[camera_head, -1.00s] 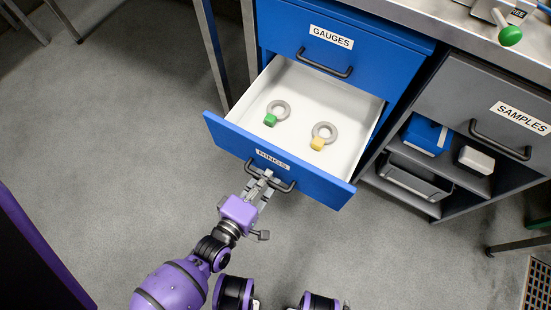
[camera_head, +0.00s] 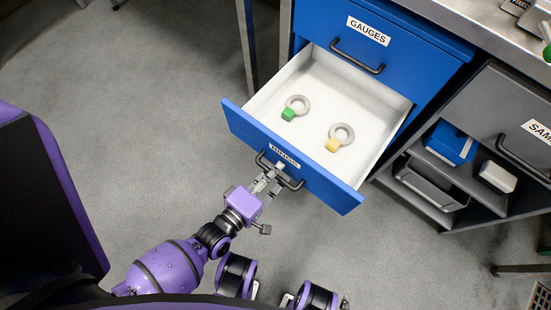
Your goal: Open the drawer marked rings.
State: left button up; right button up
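The blue drawer marked rings (camera_head: 330,193) is pulled well out of its cabinet. Its white inside shows two grey rings, one with a green block (camera_head: 288,114) and one with a yellow block (camera_head: 332,146). The rings label (camera_head: 284,156) is on the front, partly hard to read. Below it is the dark bar handle (camera_head: 293,184). My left gripper (camera_head: 273,175) is at this handle, its fingers closed around the bar's left-middle part; the fingertips are partly hidden. My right gripper is not in view.
The gauges drawer (camera_head: 412,58) above is shut. To the right, a grey cabinet with a samples front (camera_head: 500,105) has open shelves holding a blue box (camera_head: 450,143) and a white block (camera_head: 497,177). The floor left of the drawer is clear.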

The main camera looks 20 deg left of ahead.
pick_arm(q)
jog(key=shift+s+a, duration=0.1)
jog(key=shift+s, duration=0.1)
jog(key=v, duration=0.7)
jog(key=shift+s, duration=0.15)
dwell(0.4)
